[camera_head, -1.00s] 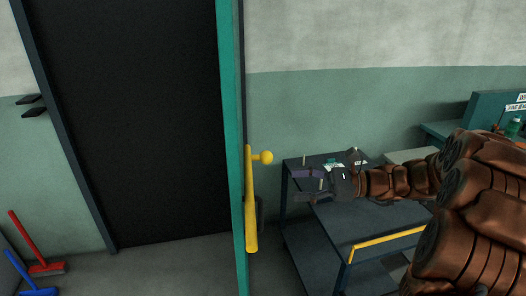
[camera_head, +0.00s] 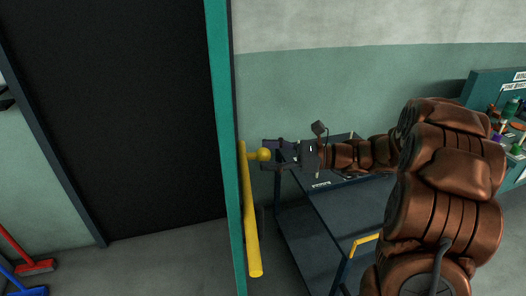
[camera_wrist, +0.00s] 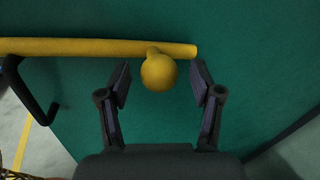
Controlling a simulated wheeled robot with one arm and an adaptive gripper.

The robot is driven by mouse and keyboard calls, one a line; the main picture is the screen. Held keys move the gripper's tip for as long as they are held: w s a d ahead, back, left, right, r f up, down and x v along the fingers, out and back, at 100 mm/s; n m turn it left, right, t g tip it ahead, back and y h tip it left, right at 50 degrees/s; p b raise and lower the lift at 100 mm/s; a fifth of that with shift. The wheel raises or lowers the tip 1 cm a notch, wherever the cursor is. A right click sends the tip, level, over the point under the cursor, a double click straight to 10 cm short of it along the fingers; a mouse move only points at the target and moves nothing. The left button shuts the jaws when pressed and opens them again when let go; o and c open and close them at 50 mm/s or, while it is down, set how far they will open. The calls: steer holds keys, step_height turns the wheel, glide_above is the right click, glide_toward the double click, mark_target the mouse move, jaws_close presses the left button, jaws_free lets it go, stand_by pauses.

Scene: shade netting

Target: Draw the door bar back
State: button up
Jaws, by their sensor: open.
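The yellow door bar (camera_head: 250,215) runs nearly upright along the teal door edge (camera_head: 222,150) in the head view. A round yellow knob (camera_head: 263,155) sticks out near its top end. In the wrist view the bar (camera_wrist: 90,47) lies across the upper left and the knob (camera_wrist: 158,72) shows between the fingertips. My gripper (camera_head: 270,155) is open, with its fingers on either side of the knob. In the wrist view my gripper (camera_wrist: 160,82) shows gaps between both fingers and the knob. A dark bracket (camera_wrist: 25,95) holds the bar.
A dark blue cart (camera_head: 340,225) with a yellow handle (camera_head: 366,242) stands below my arm. A workbench with bottles (camera_head: 508,108) is at the far right. Red and blue brooms (camera_head: 35,267) stand at the lower left. Bare floor lies left of the cart.

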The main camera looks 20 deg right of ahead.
steer(key=shift+x, duration=0.85)
jaws_close()
